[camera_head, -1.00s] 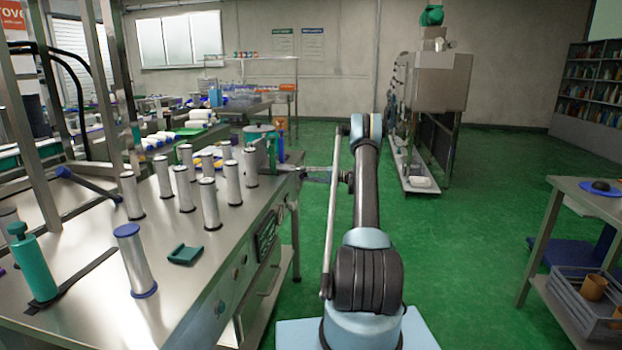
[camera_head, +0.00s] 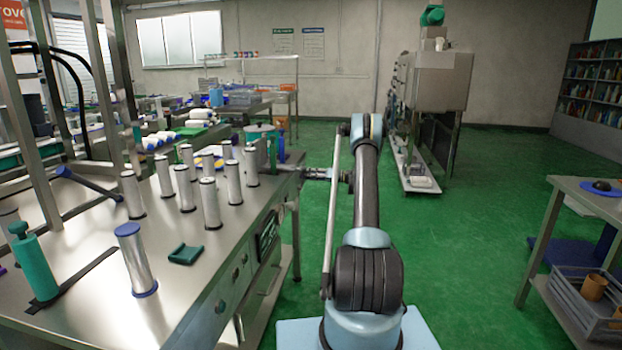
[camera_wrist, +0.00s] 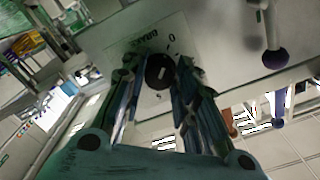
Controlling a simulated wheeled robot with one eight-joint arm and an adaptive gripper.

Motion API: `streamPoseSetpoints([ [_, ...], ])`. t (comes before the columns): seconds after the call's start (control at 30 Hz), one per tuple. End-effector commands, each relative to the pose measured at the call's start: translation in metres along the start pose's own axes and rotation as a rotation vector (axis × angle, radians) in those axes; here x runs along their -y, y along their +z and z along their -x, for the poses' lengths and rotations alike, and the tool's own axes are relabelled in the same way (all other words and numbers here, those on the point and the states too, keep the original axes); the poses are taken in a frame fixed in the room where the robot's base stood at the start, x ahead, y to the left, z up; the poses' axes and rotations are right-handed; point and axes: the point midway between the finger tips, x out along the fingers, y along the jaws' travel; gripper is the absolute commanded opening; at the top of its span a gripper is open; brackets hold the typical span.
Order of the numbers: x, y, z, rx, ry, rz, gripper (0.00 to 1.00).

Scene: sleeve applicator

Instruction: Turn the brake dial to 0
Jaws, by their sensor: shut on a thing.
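The brake dial (camera_wrist: 159,71) is a dark round knob with a small white mark, in the upper middle of the wrist view. It sits on a pale label plate (camera_wrist: 182,58) with dark lettering that appears upside down. A 0 shows above the dial to the right, and another mark below it. My gripper (camera_wrist: 156,75) has one finger on each side of the dial and is shut on it. In the head view, my gripper (camera_head: 306,173) is at the far right end of the steel bench (camera_head: 185,265); the dial is hidden there.
Several silver cylinders (camera_head: 209,205) stand on the bench near its right edge. A green block (camera_head: 186,254) lies nearer. A purple-ended lever (camera_wrist: 274,55) is right of the dial in the wrist view. Green floor right of the bench is open.

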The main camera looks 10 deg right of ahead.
Motion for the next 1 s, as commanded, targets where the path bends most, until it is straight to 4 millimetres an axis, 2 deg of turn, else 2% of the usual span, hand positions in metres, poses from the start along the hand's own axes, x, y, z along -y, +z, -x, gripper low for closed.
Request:
streamPoseSetpoints([
  [0.3, -0.0002, 0.0012, -0.0012, 0.003, 0.000, 0.111, 0.04],
  [0.8, -0.0004, -0.0003, 0.0004, -0.001, 0.001, 0.129, 0.04],
  [0.83, -0.0004, -0.0004, 0.0005, -0.001, 0.001, 0.129, 0.30],
  [0.9, -0.0003, -0.0005, 0.0006, -0.001, 0.001, 0.129, 0.45],
  [1.0, -0.0003, -0.0005, 0.0007, -0.001, 0.001, 0.129, 0.48],
])
